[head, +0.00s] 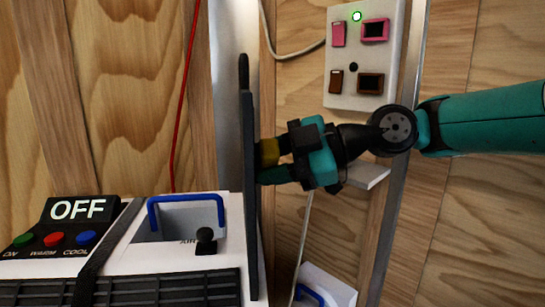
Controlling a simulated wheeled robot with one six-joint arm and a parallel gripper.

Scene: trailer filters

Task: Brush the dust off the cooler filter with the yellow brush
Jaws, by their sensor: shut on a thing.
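A dark upright panel (250,190) stands nearly edge-on at the right side of the white cooler (215,260); it looks like the cooler filter. Its face is turned away, so I cannot see any dust on it. My gripper (274,161) comes in from the right, just beside the panel, and is shut on a yellow piece (268,152), apparently the yellow brush. Only a small part of the yellow shows. It sits close against the panel's right side; I cannot tell if the bristles touch. The rest of the brush is hidden by the panel and fingers.
A switch box (365,55) with a green light hangs on the wooden wall above my gripper. A white object with blue (325,287) stands low.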

